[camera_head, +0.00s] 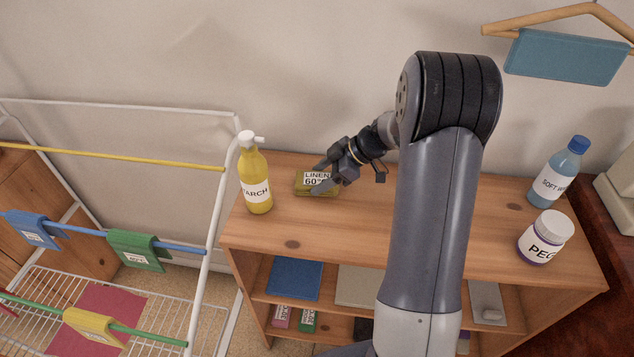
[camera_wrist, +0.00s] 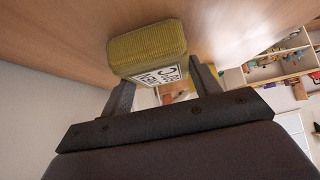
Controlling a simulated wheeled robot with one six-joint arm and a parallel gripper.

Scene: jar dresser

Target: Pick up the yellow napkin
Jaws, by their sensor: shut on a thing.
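The yellow napkin (camera_head: 303,189) is a folded olive-yellow bundle with a white label reading LINEN 60°. It is at the top of the wooden dresser (camera_head: 400,235), right of the starch bottle. My gripper (camera_head: 326,181) reaches it from the right and is shut on it. In the wrist view the ribbed napkin (camera_wrist: 148,48) is between the two fingers of my gripper (camera_wrist: 160,80), its label facing the camera. I cannot tell whether the napkin touches the dresser top.
A yellow starch bottle (camera_head: 257,180) stands close left of the napkin. A blue bottle (camera_head: 558,175) and a white peg jar (camera_head: 544,238) stand at the right. A drying rack (camera_head: 205,255) holds blue, green and yellow cloths (camera_head: 95,327). The dresser's middle is partly hidden by my arm.

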